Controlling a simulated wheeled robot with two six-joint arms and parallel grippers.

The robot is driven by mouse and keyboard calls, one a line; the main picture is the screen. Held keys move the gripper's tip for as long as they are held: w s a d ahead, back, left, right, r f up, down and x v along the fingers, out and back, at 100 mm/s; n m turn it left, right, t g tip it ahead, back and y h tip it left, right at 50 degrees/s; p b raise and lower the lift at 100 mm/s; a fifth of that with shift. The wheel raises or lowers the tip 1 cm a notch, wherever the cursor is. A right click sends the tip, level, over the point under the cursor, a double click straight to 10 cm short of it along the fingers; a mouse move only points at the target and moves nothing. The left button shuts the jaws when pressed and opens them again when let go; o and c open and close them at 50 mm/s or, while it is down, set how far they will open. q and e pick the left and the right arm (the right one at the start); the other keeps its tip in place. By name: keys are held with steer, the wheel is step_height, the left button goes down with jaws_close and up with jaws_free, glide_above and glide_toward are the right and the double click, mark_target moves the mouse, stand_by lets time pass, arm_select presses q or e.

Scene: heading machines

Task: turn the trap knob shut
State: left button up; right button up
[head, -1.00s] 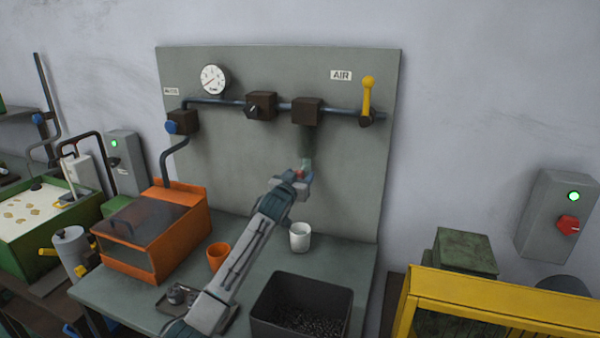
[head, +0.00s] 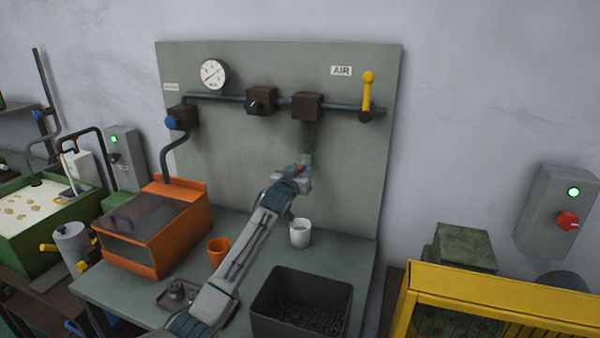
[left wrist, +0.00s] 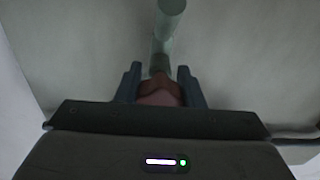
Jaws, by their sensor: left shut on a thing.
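The trap hangs below the right dark block (head: 307,107) on the air pipe, as a greenish clear bowl (head: 307,140) in front of the grey panel. Its small reddish knob (left wrist: 160,92) is at the lower end; only a sliver of red shows in the head view. My left gripper (head: 303,170) reaches up to it from below. In the left wrist view its two fingers stand on either side of the knob, shut on it. The knob's exact turn angle cannot be told. My right gripper is not in view.
A white cup (head: 300,233) stands on the bench below the trap. An orange cup (head: 218,251), an orange tank (head: 185,232) and a dark bin (head: 340,300) are near my left arm. A yellow lever (head: 367,90) is up at the right of the pipe.

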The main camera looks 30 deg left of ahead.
arm_select(q)
steer(key=n+b, duration=0.1)
steer(key=n, duration=0.1)
steer(key=shift+f+n+b, duration=0.15)
steer(key=shift+n+b, duration=0.15)
steer(key=shift+b, duration=0.05)
steer(key=n+b, duration=0.2)
steer(key=n, duration=0.2)
steer(key=shift+d+n+b, duration=0.1)
steer(key=shift+n+b, duration=0.2)
steer(key=shift+b, duration=0.05)
steer(key=n+b, duration=0.2)
steer(key=n, duration=0.2)
steer(key=shift+b, duration=0.3)
steer(key=n+b, duration=0.1)
steer(key=n, duration=0.2)
steer(key=shift+r+n+b, duration=0.2)
steer(key=shift+n+b, duration=0.55)
steer(key=shift+n, duration=0.75)
steer(key=shift+b, duration=0.3)
steer(key=shift+r+n, duration=0.1)
steer(key=shift+n, duration=0.2)
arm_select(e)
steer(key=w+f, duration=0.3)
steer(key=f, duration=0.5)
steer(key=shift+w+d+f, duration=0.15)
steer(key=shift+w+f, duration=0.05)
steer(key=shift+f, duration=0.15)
